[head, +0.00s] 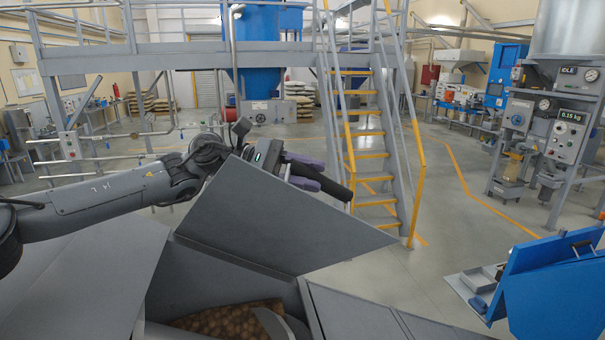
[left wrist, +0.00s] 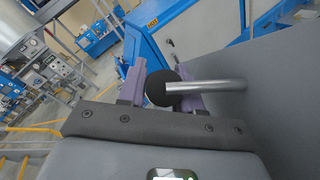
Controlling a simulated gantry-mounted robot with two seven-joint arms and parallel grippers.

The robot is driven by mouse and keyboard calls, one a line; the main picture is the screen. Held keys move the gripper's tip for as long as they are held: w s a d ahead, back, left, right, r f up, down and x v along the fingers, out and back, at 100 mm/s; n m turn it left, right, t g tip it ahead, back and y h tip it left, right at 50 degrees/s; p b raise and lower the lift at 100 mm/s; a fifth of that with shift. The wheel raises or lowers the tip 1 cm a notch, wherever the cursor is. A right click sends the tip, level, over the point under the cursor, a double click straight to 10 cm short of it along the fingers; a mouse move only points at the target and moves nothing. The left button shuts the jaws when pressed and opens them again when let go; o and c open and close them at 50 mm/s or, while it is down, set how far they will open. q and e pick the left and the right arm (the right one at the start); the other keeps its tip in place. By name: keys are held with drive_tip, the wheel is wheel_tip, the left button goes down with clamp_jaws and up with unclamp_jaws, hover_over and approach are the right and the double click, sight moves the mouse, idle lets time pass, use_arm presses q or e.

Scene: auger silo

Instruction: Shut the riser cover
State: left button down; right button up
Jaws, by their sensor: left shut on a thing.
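The riser cover (head: 270,215) is a flat dark-grey plate standing raised and tilted over an open grey housing (head: 225,255). Brown grain-like lumps (head: 225,320) show in the opening below it. My left gripper (head: 318,176), with purple fingers, is at the cover's upper side, shut on a handle with a black grip (head: 338,190). In the left wrist view the handle's metal bar (left wrist: 215,87) and round black end (left wrist: 162,88) lie between the fingers (left wrist: 160,95), beside a grey panel (left wrist: 275,85). My right gripper is not in view.
A blue box-like unit (head: 555,285) stands at the lower right. Yellow-edged stairs (head: 370,150) rise behind the cover. A gauge panel (head: 570,125) stands at the right. Open floor (head: 450,215) lies between them.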

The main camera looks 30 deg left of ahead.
use_arm(q)
drive_tip(key=c, duration=0.8)
unclamp_jaws()
drive_tip(key=shift+c, duration=0.2)
drive_tip(key=shift+a, duration=0.15)
drive_tip(key=p+v, duration=0.2)
drive_tip(key=v, duration=0.8)
drive_tip(key=shift+s+a, duration=0.15)
drive_tip(key=shift+a, duration=0.1)
drive_tip(key=shift+r, duration=0.1)
drive_tip(key=shift+c, duration=0.3)
